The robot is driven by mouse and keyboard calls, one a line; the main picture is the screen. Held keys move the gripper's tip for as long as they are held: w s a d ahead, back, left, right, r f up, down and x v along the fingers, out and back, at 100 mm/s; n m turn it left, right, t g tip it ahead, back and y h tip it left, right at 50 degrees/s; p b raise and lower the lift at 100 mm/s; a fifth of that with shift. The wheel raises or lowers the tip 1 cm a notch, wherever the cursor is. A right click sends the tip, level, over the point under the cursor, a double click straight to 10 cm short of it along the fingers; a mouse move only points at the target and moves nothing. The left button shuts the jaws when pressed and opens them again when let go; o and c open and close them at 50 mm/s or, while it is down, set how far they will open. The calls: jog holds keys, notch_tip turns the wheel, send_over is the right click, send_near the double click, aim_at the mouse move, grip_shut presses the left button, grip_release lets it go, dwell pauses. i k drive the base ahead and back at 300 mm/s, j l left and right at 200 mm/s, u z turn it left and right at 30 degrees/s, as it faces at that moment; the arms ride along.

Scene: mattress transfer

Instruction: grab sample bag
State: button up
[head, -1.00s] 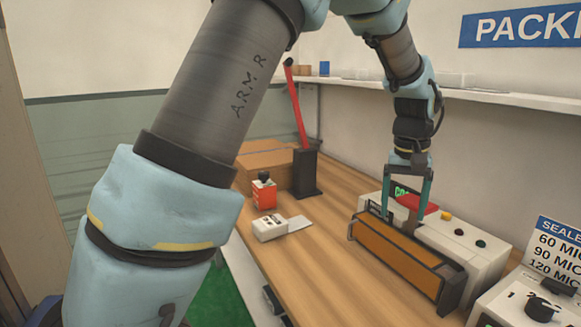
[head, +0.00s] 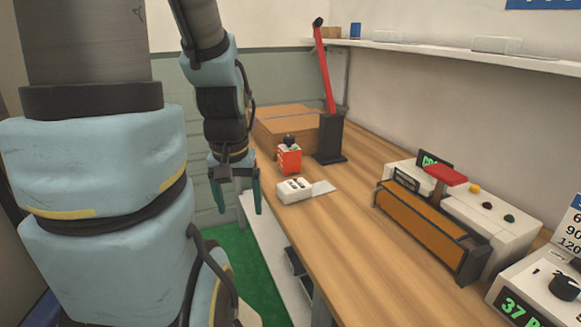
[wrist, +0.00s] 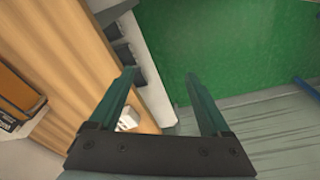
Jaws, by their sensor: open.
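I cannot pick out a sample bag for certain. A small white block with dark marks (head: 294,190) lies on the bench with a thin pale flat piece (head: 323,187) beside it; I cannot tell whether either is the bag. A white item (wrist: 128,118), probably the same block, shows partly behind a finger in the wrist view. My gripper (head: 238,211) hangs fingers down, left of the bench edge, over the green floor, apart from the block. In the wrist view my gripper (wrist: 161,76) is open, with nothing between its fingers.
The wooden bench (head: 335,235) has a sealer with an orange front (head: 428,222) and red handle at right. An orange-red box (head: 289,160), a black stand with a red lever (head: 328,140) and a cardboard box (head: 285,132) stand farther back. Dark items (head: 300,275) sit below the bench edge.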

aim_at(292, 191)
jog(key=i+j+z, duration=0.35)
jog(key=i+j, duration=0.75)
jog(key=j, duration=0.15)
